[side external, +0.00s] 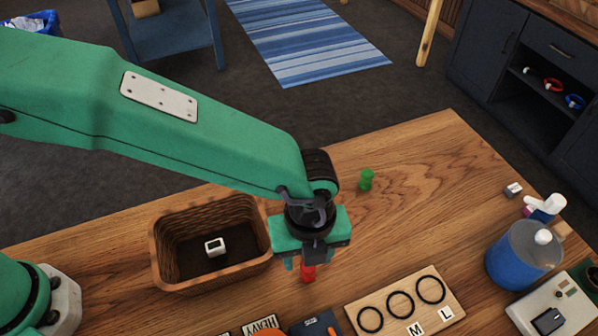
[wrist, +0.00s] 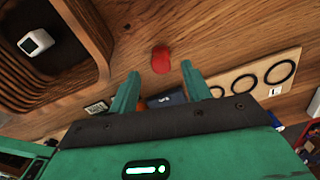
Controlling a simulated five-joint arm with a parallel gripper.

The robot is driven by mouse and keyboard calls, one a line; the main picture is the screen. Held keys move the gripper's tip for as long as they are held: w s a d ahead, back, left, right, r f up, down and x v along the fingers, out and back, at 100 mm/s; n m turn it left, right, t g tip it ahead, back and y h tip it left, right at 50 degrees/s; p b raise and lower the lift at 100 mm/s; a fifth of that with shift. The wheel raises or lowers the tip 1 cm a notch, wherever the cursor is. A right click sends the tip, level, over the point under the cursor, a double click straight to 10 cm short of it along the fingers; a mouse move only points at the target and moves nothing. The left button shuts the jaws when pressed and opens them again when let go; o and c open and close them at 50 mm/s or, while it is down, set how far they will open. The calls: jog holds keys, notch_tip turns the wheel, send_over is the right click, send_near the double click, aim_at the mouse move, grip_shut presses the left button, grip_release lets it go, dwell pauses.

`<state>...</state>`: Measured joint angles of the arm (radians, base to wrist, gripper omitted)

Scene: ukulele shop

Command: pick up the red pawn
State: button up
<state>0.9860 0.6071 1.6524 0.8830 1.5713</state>
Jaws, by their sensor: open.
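The red pawn (side external: 308,273) stands on the wooden table just below my gripper (side external: 298,264) in the side view, its upper part partly hidden by the gripper. In the wrist view the red pawn (wrist: 161,60) shows just beyond the fingertips, between their lines. My gripper (wrist: 162,72) is open and empty, with a finger to either side of the pawn's line. I cannot tell exactly how high the fingertips are above the table.
A wicker basket (side external: 160,262) holding a small white cube (side external: 215,247) stands left of the pawn. A green pawn (side external: 366,180) stands behind. A board with black rings (side external: 452,304) lies at front right, near a blue container (side external: 520,265). The table's middle right is clear.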

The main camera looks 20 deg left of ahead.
aim_at(308, 269)
jog(key=shift+f, duration=2.65)
jog(key=c, duration=1)
jog(key=shift+r, duration=0.1)
jog(key=shift+c, duration=0.2)
jog(key=shift+r, duration=4.95)
